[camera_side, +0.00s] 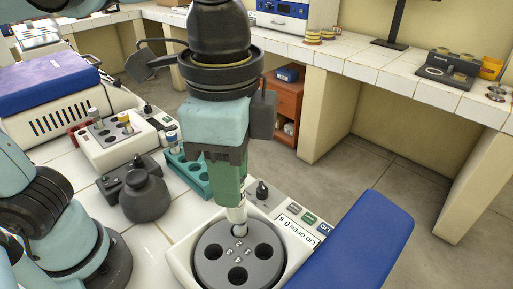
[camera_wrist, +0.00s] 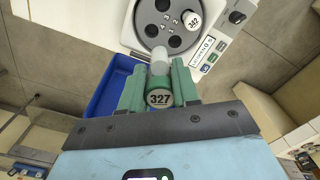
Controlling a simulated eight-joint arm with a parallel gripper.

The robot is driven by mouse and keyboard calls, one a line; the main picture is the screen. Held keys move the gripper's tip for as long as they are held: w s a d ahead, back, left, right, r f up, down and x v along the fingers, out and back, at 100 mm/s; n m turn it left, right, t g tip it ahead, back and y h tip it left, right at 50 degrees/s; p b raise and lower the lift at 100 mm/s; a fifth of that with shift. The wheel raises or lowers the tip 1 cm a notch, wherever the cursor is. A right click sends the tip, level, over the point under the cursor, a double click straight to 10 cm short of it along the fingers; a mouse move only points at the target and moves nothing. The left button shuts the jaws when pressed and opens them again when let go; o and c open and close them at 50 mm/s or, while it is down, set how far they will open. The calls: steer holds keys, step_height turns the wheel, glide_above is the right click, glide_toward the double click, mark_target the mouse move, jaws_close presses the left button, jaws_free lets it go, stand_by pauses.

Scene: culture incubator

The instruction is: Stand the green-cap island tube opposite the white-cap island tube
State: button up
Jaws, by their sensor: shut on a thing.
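My gripper (camera_side: 230,185) is shut on a tube whose round cap end, marked 327 (camera_wrist: 160,97), faces the wrist camera between the green fingers. The tube's pale lower body (camera_wrist: 160,60) points down, above the back of the grey rotor (camera_side: 213,269). The white-cap tube, marked 342 (camera_wrist: 190,20), stands in the rotor hole nearest the knob. In the side view its cap (camera_side: 240,231) shows just under the held tube. The other rotor holes look empty; the opposite one (camera_side: 237,275) is at the front.
The rotor sits in a white centrifuge with a control panel (camera_side: 300,225). Its blue lid (camera_side: 360,240) stands open at right. A teal rack (camera_side: 190,172), a white block holding tubes (camera_side: 112,150) and a dark grey device (camera_side: 145,195) stand to the left.

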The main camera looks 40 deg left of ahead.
step_height(320, 180, down, 11)
steer(key=s+d, duration=0.1)
steer(key=shift+s+m, duration=0.2)
steer(key=shift+m, duration=0.2)
stand_by(0.4)
steer(key=shift+f, duration=0.35)
stand_by(0.6)
steer(key=shift+f, duration=0.75)
steer(key=shift+f, duration=0.1)
steer(key=shift+f, duration=1.55)
